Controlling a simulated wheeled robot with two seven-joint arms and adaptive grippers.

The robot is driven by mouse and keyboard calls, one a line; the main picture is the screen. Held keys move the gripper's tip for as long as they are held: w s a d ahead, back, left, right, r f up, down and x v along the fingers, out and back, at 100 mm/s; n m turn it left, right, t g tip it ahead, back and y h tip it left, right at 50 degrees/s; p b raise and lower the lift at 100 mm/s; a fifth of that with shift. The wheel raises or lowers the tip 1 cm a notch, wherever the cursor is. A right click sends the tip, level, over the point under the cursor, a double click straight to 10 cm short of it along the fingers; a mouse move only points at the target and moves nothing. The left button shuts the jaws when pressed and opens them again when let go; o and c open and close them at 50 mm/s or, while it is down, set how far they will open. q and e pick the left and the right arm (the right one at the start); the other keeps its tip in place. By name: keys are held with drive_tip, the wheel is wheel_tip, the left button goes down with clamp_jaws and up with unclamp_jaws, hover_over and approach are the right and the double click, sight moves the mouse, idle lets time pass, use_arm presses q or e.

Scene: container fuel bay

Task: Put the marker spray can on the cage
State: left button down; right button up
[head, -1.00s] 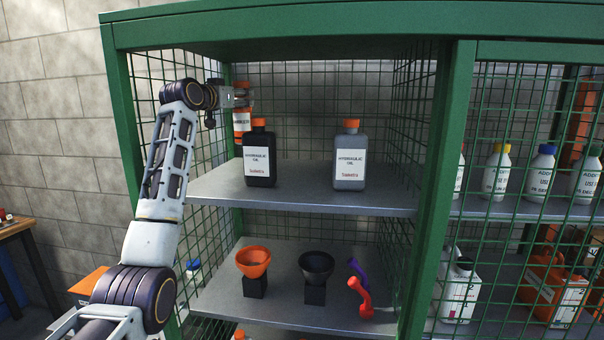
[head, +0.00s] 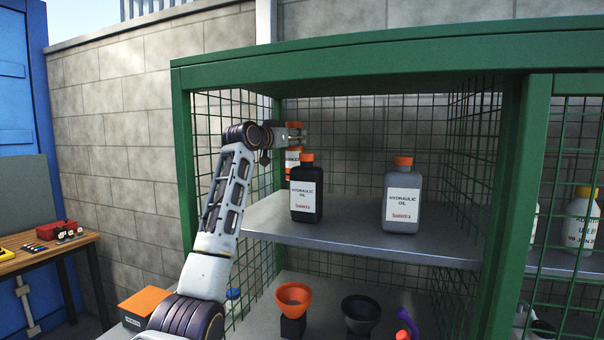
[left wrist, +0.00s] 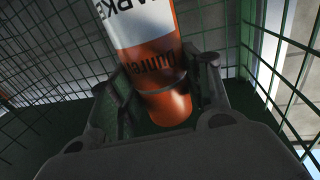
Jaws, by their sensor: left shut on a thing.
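The marker spray can (head: 293,165) is orange with a white label. It stands roughly upright inside the green mesh cage (head: 360,55), at the back left of the upper shelf space. My left gripper (head: 295,136) is shut on its upper part. In the left wrist view the can (left wrist: 140,25) sits between the two fingers of the gripper (left wrist: 160,85). My right gripper is out of view.
The black hydraulic oil bottle (head: 306,193) stands just in front of the can, and a grey one (head: 402,200) farther right on the upper shelf (head: 350,235). An orange funnel (head: 293,298) and a black funnel (head: 361,312) are below. A wooden bench (head: 45,250) is at left.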

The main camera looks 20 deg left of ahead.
sight(290, 164)
use_arm(q)
drive_tip(key=shift+f, duration=2.05)
drive_tip(key=shift+f, duration=0.5)
drive_tip(key=shift+f+p, duration=0.3)
drive_tip(key=shift+f, duration=1.05)
drive_tip(key=shift+s+f, duration=0.1)
drive_tip(key=shift+f, duration=0.15)
drive_tip(key=c, duration=0.7)
unclamp_jaws()
drive_tip(key=shift+f, duration=0.1)
